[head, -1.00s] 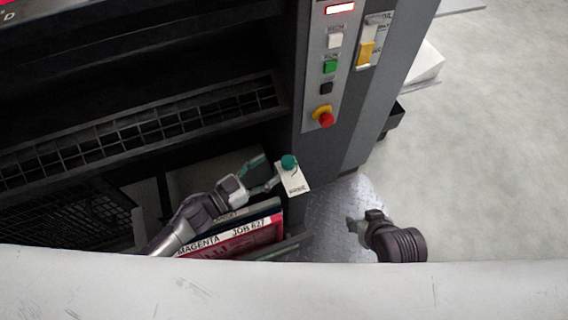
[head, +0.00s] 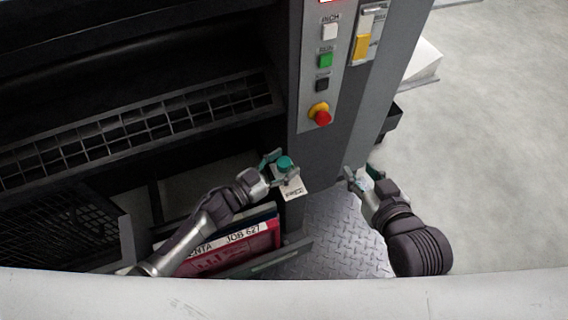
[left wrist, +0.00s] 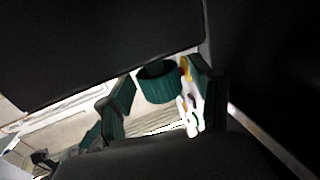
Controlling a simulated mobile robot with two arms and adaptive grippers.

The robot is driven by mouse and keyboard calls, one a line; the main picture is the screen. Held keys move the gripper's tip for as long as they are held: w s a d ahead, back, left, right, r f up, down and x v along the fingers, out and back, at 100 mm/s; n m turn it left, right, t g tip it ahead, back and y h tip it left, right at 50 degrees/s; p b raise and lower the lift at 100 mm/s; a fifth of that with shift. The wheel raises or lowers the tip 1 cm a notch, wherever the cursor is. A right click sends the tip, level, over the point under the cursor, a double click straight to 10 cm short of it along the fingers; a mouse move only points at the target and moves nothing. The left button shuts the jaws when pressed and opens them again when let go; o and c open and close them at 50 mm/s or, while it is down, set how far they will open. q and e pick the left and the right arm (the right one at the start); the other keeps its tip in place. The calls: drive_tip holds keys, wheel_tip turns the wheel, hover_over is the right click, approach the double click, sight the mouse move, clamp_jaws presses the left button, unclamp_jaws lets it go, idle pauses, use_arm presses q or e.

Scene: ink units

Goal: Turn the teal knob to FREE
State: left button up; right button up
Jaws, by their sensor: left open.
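The teal knob (head: 284,163) is a small round knob on a pale labelled plate (head: 293,190) at the lower part of the press side. The plate's lettering is too small to read. My left gripper (head: 277,168) is open at the knob, with its fingers on either side of it. In the left wrist view the ribbed teal knob (left wrist: 158,82) stands between the two open fingers (left wrist: 160,98); I cannot tell whether either finger touches it. My right gripper (head: 361,175) is to the right of the press column, apart from the knob; its fingertips look spread apart.
A magenta-labelled case (head: 240,252) stands below my left arm. A wire guard (head: 130,130) spans the left. Open floor (head: 470,180) lies right.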

use_arm(q)
drive_tip(key=shift+w+d, duration=0.1)
drive_tip(key=c, duration=1.2)
drive_tip(key=shift+o, duration=0.2)
